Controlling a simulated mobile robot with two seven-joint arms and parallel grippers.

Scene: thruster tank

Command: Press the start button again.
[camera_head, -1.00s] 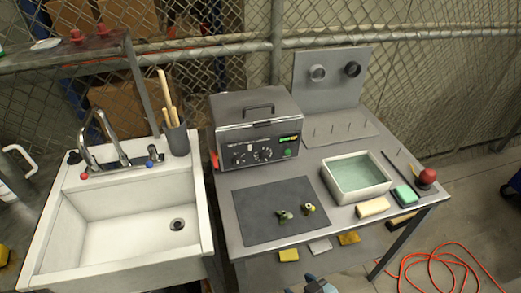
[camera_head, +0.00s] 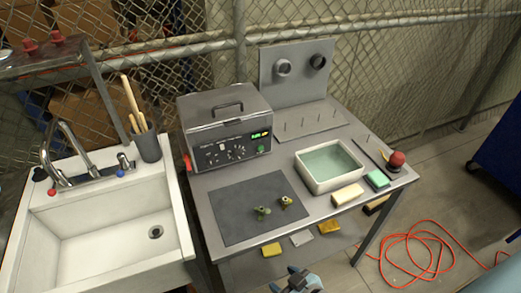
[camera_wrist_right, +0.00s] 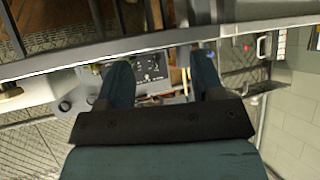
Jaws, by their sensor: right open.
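The grey tank machine (camera_head: 226,128) stands at the back left of the metal table, its lid closed. Its front panel has knobs, a lit green display (camera_head: 260,134) and a round green button (camera_head: 262,149) at the right, which looks like the start button. My right gripper (camera_head: 298,276) is at the bottom edge of the head view, in front of the table and well away from the panel. In the right wrist view its two fingers (camera_wrist_right: 161,75) are apart with nothing between them, and the machine's panel (camera_wrist_right: 150,68) shows beyond them. My left gripper is not in view.
A dark mat (camera_head: 240,212) with two small fittings (camera_head: 286,201) lies before the machine. Right of it are a water basin (camera_head: 310,181), a sponge (camera_head: 347,195) and a red ball-topped item (camera_head: 397,159). A white sink (camera_head: 95,260) stands left. An orange cable (camera_head: 410,255) lies on the floor.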

